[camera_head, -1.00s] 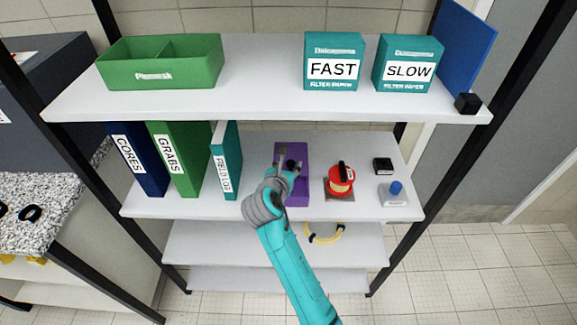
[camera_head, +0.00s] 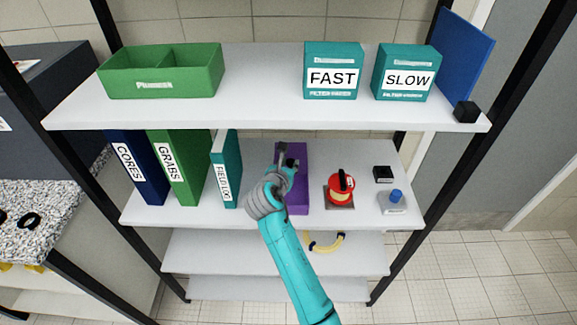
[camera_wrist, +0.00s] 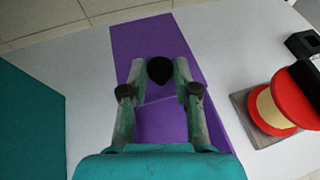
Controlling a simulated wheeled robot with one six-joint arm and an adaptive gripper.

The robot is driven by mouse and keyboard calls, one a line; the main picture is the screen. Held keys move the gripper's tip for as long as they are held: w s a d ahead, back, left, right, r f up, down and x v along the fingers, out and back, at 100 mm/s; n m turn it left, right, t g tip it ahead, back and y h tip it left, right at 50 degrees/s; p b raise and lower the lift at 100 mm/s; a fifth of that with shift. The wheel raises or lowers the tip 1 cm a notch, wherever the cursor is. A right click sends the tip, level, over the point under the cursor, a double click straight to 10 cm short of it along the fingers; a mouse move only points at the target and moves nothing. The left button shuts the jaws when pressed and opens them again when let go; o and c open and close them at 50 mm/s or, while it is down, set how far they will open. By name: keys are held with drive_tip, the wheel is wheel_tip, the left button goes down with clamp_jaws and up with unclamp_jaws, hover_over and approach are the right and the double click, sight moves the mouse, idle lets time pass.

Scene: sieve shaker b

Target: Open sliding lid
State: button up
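The purple box (camera_head: 298,200) stands on the middle shelf, with its flat purple top facing up. In the wrist view the purple top (camera_wrist: 140,42) fills the middle, and a thin seam crosses it between my fingers. A round black knob (camera_wrist: 160,70) stands on this top. My gripper (camera_wrist: 160,75) is over the box, with one finger on each side of the knob. The fingers are drawn in close and appear shut on the knob; any slight gap is too small to tell. In the head view my gripper (camera_head: 286,160) hides much of the box's left side.
A red spool (camera_head: 340,187) on a grey base stands right of the box. Beyond it are a small black block (camera_head: 383,174) and a blue-knobbed piece (camera_head: 395,200). A teal FIELD LOG binder (camera_head: 225,170) stands left. The upper shelf (camera_head: 260,105) overhangs the back.

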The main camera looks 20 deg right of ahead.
drive_tip(key=o, duration=0.3)
drive_tip(key=shift+o, duration=0.2)
drive_tip(key=v, duration=1.2)
drive_tip(key=shift+f, duration=0.15)
